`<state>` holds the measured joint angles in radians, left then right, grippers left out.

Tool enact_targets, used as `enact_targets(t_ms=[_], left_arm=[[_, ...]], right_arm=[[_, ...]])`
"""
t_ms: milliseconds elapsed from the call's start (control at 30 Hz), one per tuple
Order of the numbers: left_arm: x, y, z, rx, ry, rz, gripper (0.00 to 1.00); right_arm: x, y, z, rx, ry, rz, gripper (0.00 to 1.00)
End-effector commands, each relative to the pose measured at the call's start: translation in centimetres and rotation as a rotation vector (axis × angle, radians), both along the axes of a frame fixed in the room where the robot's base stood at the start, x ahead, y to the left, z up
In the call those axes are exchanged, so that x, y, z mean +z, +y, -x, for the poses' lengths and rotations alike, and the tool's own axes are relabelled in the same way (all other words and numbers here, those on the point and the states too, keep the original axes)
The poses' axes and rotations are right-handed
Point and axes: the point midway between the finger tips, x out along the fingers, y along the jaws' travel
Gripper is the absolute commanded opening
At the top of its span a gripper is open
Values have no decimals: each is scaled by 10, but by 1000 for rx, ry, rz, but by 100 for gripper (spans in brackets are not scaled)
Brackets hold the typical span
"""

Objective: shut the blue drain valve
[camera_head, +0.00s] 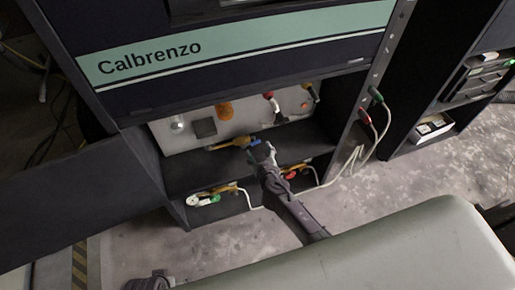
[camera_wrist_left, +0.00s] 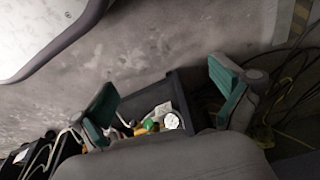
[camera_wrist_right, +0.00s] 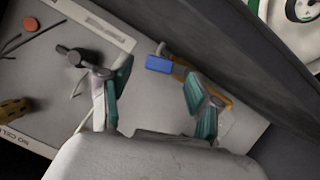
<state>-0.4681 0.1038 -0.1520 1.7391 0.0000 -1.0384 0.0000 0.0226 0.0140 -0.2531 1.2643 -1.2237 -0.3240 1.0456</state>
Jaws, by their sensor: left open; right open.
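The blue drain valve's brass-coloured body (camera_head: 218,147) sits low in the recess of the Calbrenzo cabinet in the head view. Its blue handle shows in the right wrist view (camera_wrist_right: 159,63), beyond and between the open fingers, with brass-coloured parts running right behind it. My right gripper (camera_head: 262,153) is right by the handle in the head view and partly covers it. In the right wrist view my right gripper (camera_wrist_right: 158,82) is open with nothing between its pads; contact cannot be told. My left gripper (camera_wrist_left: 168,95) is open and empty, away from the valve; part of its arm shows at the head view's bottom edge.
A green-handled valve (camera_head: 213,198) and a red-handled valve (camera_head: 290,174) sit in the lower bay. An orange knob (camera_head: 224,110) and a red lever (camera_head: 268,95) are on the pale panel above. White hoses (camera_head: 352,163) hang at the right. A rounded pale surface (camera_head: 400,245) fills the lower right.

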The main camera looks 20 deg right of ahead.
Motion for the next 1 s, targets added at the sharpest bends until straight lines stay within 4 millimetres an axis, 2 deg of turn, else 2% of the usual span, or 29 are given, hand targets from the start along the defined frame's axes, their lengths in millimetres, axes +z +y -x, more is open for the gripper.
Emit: enact_targets(t_ms=[33,200,567,900,1000], left_arm=[[5,0,-2,1,-6,0,100],[21,0,-6,2,-12,1,100],[26,0,-7,2,-13,1,100],[26,-1,-7,2,-13,1,100],[25,-1,-7,2,-12,1,100]], right_arm=[[-4,-1,-8,1,-2,2,62],[-9,-1,-22,2,-1,1,62],[-10,-2,-25,2,0,-1,61],[-10,-2,-25,1,0,0,4],[-10,-2,-25,2,-1,1,2]])
